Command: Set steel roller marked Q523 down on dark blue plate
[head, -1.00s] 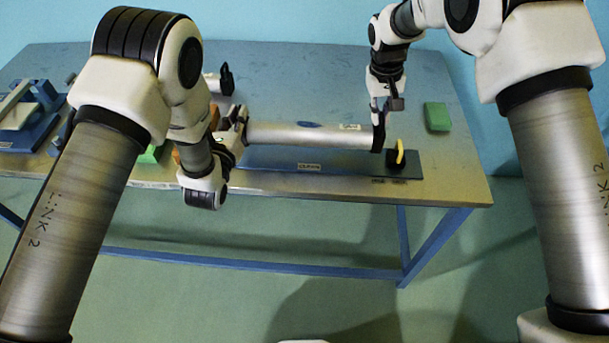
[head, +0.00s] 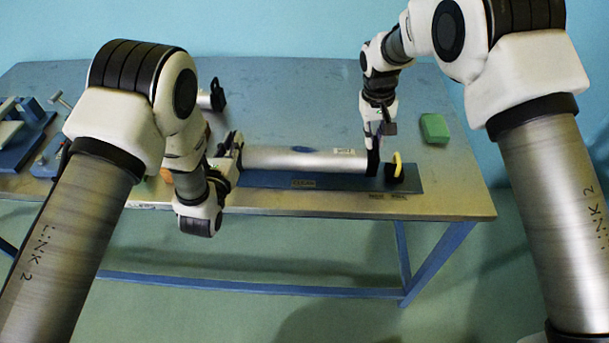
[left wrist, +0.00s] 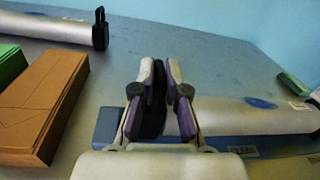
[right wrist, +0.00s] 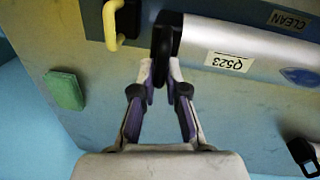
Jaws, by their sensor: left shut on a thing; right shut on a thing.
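The steel roller (head: 305,160), a grey cylinder with a blue oval mark, lies level between my two grippers. Its Q523 label (right wrist: 227,62) reads upside down in the right wrist view. The dark blue plate (head: 330,182), with a CLEAN label, is directly under the roller; I cannot tell whether they touch. My left gripper (head: 238,148) is shut on the roller's black left end, also in the left wrist view (left wrist: 160,80). My right gripper (head: 374,150) is shut on the black right end, also in the right wrist view (right wrist: 160,78).
A black holder with a yellow hook (head: 398,165) stands at the plate's right end, close to my right gripper. A green block (head: 434,128) lies behind it. A brown box (left wrist: 38,105) and another roller (left wrist: 50,28) are at left. The table's back middle is clear.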

